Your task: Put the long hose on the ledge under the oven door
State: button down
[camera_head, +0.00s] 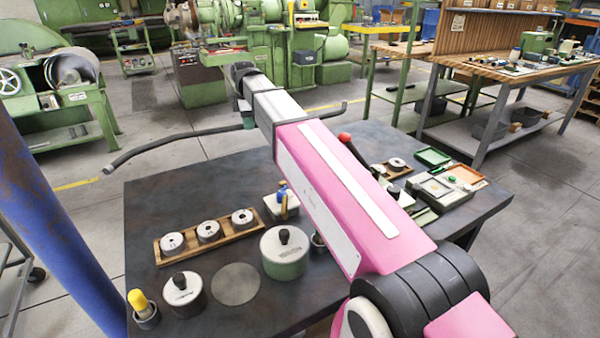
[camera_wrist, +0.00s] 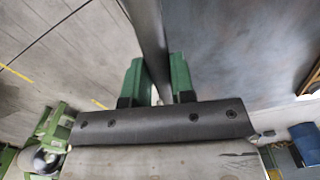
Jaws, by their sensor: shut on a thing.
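The long hose (camera_head: 185,137) is dark grey and thin. In the head view it runs from a lower left end, past my gripper (camera_head: 248,121), to a bent end at the right. It is held up around the far edge of the dark table. In the wrist view the hose (camera_wrist: 149,35) passes between the two green fingers of my gripper (camera_wrist: 160,78), which is shut on it. My pink and grey arm hides part of the hose in the head view. I cannot make out an oven door or its ledge.
The dark table (camera_head: 160,205) holds a wooden tray of weights (camera_head: 190,247), a green-sided pot (camera_head: 285,262), a yellow-handled tool (camera_head: 140,303) and small trays at the right. A blue post (camera_head: 50,215) stands at left. Green machines and a workbench stand beyond open floor.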

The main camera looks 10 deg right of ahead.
jog(key=s+d+f, duration=0.1)
jog(key=d+f, duration=0.1)
jog(key=d, duration=0.1)
jog(key=s+d+f, duration=0.1)
jog(key=d+f, duration=0.1)
jog(key=d, duration=0.1)
jog(key=s+d+f, duration=0.1)
jog(key=d+f, duration=0.1)
jog(key=d, duration=0.2)
jog(key=shift+s+f, duration=0.15)
jog(key=shift+s, duration=0.15)
jog(key=shift+f, duration=2)
jog(key=c, duration=1)
grip_release()
jog(key=shift+o, duration=0.2)
